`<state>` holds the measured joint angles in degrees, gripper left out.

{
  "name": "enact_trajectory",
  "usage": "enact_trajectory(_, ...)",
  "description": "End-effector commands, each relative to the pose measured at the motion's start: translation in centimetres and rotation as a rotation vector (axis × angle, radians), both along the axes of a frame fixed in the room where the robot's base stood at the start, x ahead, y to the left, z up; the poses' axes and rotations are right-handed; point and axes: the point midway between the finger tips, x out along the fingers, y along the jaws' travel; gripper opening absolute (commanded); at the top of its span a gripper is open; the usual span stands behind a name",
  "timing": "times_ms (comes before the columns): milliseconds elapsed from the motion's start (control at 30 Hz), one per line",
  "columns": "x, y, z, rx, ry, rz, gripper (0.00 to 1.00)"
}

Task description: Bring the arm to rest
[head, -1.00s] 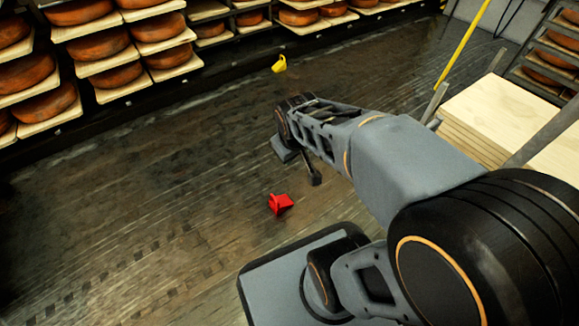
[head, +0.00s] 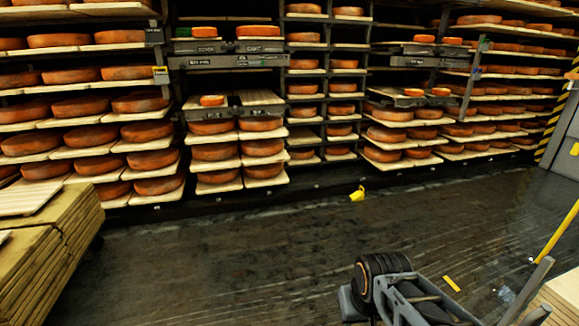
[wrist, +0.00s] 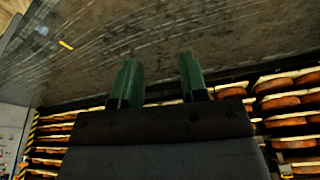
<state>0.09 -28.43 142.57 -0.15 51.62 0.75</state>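My gripper (wrist: 159,64) shows in the wrist view, with two green fingers apart and nothing between them. The dark floor is beyond the fingertips. In the head view, part of my arm (head: 405,298) shows at the bottom, right of centre, above the floor. I cannot make out the fingers there. The rest of the arm is cut off by the lower edge.
Shelves of cheese wheels (head: 262,150) line the back. A yellow object (head: 357,194) lies on the floor before them. Stacked boards (head: 75,245) stand at left, more boards (head: 558,297) at lower right. A yellow strip (head: 452,283) lies on the floor.

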Motion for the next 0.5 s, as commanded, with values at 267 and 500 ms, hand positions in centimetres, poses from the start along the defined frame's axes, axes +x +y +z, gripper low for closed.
enact_trajectory(267,0.8,-0.2,12.3,-0.002,-0.035,-0.030,0.40)
enact_trajectory(500,1.7,-0.5,23.4,-0.005,-0.070,-0.063,0.40)
